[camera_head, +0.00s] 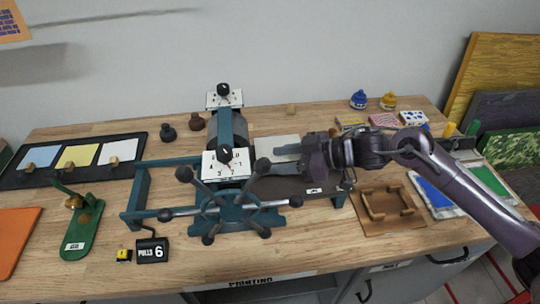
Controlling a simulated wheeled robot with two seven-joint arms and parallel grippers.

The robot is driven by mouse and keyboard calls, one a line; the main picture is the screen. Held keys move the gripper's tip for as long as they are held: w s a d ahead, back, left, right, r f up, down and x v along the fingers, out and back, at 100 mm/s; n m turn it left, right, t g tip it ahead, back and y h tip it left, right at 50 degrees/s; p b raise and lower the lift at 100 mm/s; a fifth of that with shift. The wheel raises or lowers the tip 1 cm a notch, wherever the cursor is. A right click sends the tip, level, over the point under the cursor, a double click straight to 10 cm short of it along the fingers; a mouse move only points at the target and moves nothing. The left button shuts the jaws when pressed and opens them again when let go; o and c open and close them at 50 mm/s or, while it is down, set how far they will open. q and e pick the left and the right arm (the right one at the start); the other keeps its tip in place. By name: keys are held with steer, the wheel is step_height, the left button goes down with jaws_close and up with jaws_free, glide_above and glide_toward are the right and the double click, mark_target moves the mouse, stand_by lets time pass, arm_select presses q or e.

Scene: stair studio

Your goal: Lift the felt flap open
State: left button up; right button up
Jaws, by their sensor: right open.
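A dark grey flat sheet (283,187), which looks like the felt flap, lies on the right side of the press bed. A small white label (314,191) is at its front edge. My right gripper (286,159) comes in from the right, with its fingers pointing left and apart. It is over the back part of the sheet, and nothing shows between the fingers. I cannot tell whether it touches the sheet. The gripper and wrist hide part of the sheet's back edge. My left gripper is not in view.
The teal press has a spoked wheel (228,203) and a roller (228,125) left of the sheet. A wooden frame (387,208) lies to the right. A "PULLS 6" counter (152,251) stands at the front. A black tray (30,182) with coloured pads is at the left.

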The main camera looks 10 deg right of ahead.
steer(key=x, duration=0.3)
steer(key=shift+w, duration=0.1)
steer(key=shift+d, duration=0.1)
steer(key=c, duration=0.9)
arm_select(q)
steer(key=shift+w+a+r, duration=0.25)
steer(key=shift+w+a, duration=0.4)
arm_select(e)
jaws_close()
